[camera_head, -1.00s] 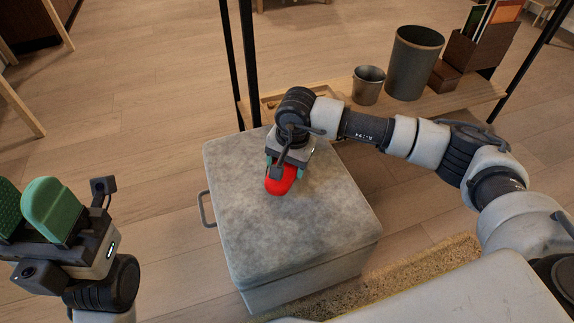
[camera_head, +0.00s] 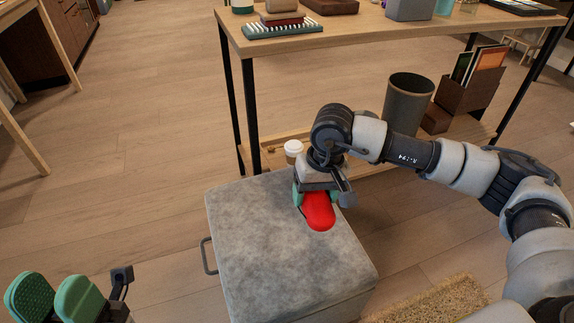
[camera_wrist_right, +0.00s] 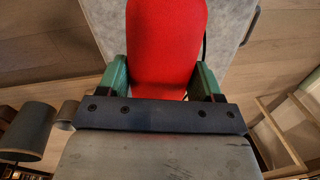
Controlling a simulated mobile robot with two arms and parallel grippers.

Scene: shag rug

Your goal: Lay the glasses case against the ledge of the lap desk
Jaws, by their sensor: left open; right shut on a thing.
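A red glasses case (camera_head: 319,212) is held in my right gripper (camera_head: 312,198), over the far right part of a grey storage ottoman's top. The right wrist view also shows the red case (camera_wrist_right: 166,45) between the green fingers of the right gripper (camera_wrist_right: 165,80). The gripper hides one end of the case. My left gripper (camera_head: 55,298) is open and empty at the lower left, left of the ottoman. I see no lap desk that I can make out.
The grey ottoman (camera_head: 260,240) has a bare top and a side handle. Behind it stands a wooden table (camera_head: 350,30) with a lower shelf. A dark bin (camera_head: 408,100) and a white-lidded cup (camera_head: 293,150) are near that shelf.

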